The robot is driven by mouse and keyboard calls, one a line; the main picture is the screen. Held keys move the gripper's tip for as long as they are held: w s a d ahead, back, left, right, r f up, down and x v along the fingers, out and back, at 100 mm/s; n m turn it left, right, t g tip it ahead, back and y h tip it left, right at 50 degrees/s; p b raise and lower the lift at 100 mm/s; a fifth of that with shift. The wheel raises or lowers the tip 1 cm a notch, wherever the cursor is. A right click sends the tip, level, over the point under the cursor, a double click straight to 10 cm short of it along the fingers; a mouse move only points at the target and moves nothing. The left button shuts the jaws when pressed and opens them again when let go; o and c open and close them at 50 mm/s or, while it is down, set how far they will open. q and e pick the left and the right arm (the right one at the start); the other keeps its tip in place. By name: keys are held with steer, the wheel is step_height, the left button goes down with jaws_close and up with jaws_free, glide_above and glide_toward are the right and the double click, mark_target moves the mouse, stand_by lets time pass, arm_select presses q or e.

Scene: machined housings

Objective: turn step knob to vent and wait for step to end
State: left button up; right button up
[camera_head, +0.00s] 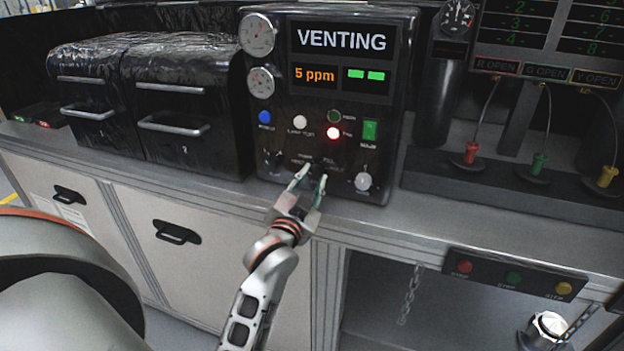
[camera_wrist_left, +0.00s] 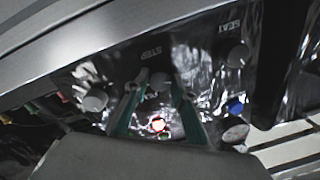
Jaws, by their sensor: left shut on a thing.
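The step knob (camera_wrist_left: 158,80) sits under an upside-down STEP label in the left wrist view, between the two green-lined fingers of my left gripper (camera_wrist_left: 160,95). In the head view my left gripper (camera_head: 311,178) reaches the lower middle of the black control panel (camera_head: 270,105), its fingers shut around the knob. The fingers hide much of the knob, and I cannot read its pointer's setting. The panel's display (camera_head: 342,40) reads VENTING, with 5 ppm and two green bars below. A red lamp (camera_head: 333,133) is lit. My right gripper is not in view.
Another knob (camera_head: 362,181) is close to the right of my gripper. The SEAT knob (camera_wrist_left: 238,55) is on the other side. Two black drawer units (camera_head: 185,95) stand left of the panel. Red, green and yellow plugs (camera_head: 471,152) stand at right. The counter edge runs below.

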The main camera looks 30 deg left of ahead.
arm_select(q)
steer(key=shift+c, duration=0.2)
steer(key=o, duration=1.1)
steer(key=shift+v, duration=3.75)
steer(key=d+f, duration=0.1)
steer(key=f, duration=0.1)
steer(key=d+f+h, duration=0.1)
steer(key=f, duration=0.2)
steer(key=d+f+g+h, duration=0.1)
steer(key=f, duration=0.2)
steer(key=shift+s+d+m, duration=0.2)
steer(key=shift+m, duration=0.2)
steer(key=s+d+f+g+h, duration=0.1)
steer(key=s+d+f+g, duration=0.1)
steer(key=s+f, duration=0.4)
steer(key=s+d+f+g+h, duration=0.2)
steer(key=s+d+f, duration=0.2)
steer(key=f, duration=1)
steer(key=s+d+f+g+h, duration=0.2)
steer(key=s+d+f, duration=0.1)
steer(key=s+f, duration=0.5)
step_height(320, 180, down, 2)
steer(key=shift+d, duration=0.15)
